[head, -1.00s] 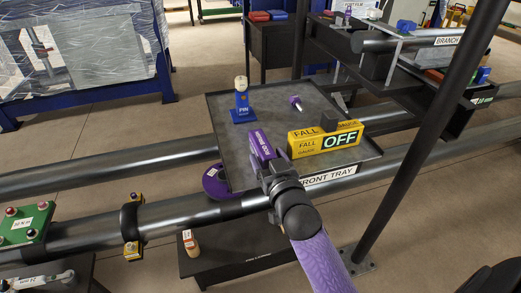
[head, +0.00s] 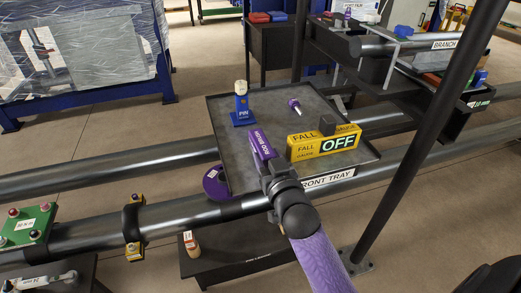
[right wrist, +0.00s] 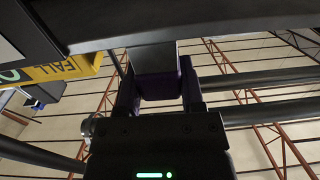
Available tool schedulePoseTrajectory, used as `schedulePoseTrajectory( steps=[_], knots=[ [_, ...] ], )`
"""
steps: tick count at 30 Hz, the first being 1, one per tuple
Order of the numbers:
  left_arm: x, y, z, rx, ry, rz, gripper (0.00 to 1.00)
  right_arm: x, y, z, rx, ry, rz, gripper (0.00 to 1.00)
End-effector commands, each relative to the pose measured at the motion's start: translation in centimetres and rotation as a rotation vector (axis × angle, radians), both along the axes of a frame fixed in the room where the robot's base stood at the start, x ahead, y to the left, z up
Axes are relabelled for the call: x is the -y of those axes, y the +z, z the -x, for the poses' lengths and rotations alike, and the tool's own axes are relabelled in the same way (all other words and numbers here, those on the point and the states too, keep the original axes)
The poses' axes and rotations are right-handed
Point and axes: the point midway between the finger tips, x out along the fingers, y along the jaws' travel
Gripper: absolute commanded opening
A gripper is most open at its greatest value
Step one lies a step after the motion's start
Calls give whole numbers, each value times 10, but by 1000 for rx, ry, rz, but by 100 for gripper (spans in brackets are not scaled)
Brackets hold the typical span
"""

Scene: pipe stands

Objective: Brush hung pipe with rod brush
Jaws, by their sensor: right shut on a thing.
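The rod brush's purple labelled block (head: 262,143) is at the front left of the front tray (head: 223,121). My right gripper (head: 268,168) is shut on this block; the arm reaches in from the lower right. In the right wrist view, my right gripper (right wrist: 158,100) has purple pieces (right wrist: 188,85) and a dark grey block between its fingers, under the dark tray edge. No bristles can be made out. Long grey pipes (head: 90,228) run across below and behind the tray. I cannot tell which is the hung pipe. My left gripper is not in view.
On the tray stand a blue PIN holder (head: 242,107), a small purple piece with a pale shaft (head: 294,105) and a yellow FALL gauge box (head: 322,143). A black post (head: 427,150) rises at right. A yellow clamp (head: 133,230) sits on the front pipe.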

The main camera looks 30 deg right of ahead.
Motion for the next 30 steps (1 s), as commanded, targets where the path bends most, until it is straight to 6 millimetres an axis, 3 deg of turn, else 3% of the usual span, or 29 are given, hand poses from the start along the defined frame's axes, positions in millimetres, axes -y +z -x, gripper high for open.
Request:
schedulePoseTrajectory(
  steps=[6, 11, 30],
  knots=[
    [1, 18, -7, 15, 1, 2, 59, 0, 18, 0, 1, 0, 0, 0],
    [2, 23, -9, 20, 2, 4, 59, -1, 19, 4, 0, 0, 0, 0],
    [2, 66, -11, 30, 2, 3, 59, -19, 19, 90, -2, -1, -1, 0]
  ],
)
